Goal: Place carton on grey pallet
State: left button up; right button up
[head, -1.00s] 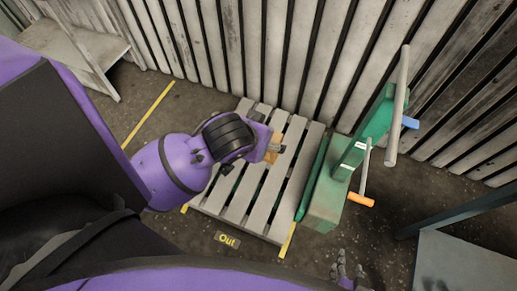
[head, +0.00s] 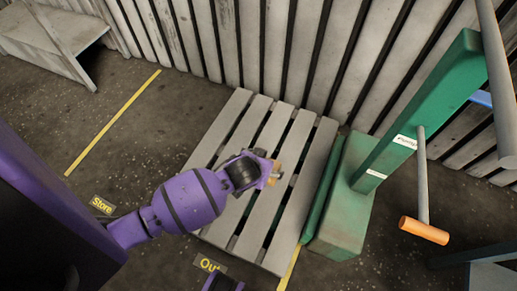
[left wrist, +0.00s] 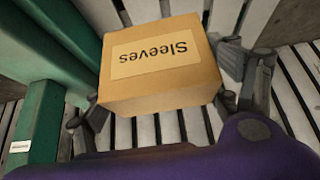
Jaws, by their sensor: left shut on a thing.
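The carton (left wrist: 160,68) is a small tan box labelled "Sleeves", seen large in the left wrist view. My left gripper (left wrist: 168,98) has its fingers on opposite sides of the carton and is shut on it. In the head view my left gripper (head: 274,172) is over the middle of the grey pallet (head: 262,232), and mostly hides the carton. The pallet's pale slats show beneath the carton in the left wrist view. I cannot tell whether the carton touches the slats.
A green machine (head: 343,205) with an orange-ended handle (head: 424,231) stands close along the pallet's right side. A slatted wall (head: 255,45) rises behind. A grey bench (head: 50,35) is at the far left. Floor left of the pallet is open, with a yellow line (head: 112,123).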

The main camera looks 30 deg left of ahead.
pick_arm(q)
jog(key=s+f+b+x, duration=0.1)
jog(key=s+b+x, duration=0.1)
jog(key=b+x, duration=0.65)
jog(key=w+a+f+b, duration=0.2)
jog(key=a+f, duration=0.2)
jog(key=f, duration=0.1)
jog(key=w+a+f+b, duration=0.2)
jog(key=w+a+f, duration=0.1)
jog(key=a+f, duration=0.1)
jog(key=w+a+f+b, duration=0.3)
jog(key=a+f, duration=0.1)
jog(key=f, duration=0.2)
jog(key=shift+a+f, duration=0.35)
jog(key=shift+f, duration=0.05)
jog(key=shift+w+f, duration=0.1)
jog(key=shift+f, duration=0.1)
jog(key=o, duration=1.3)
pick_arm(e)
notch_tip(320, 180, down, 16)
jog(key=g, duration=0.1)
jog(key=shift+w+d+n, duration=0.25)
jog(key=shift+d+n, duration=0.05)
jog(key=shift+n, duration=0.1)
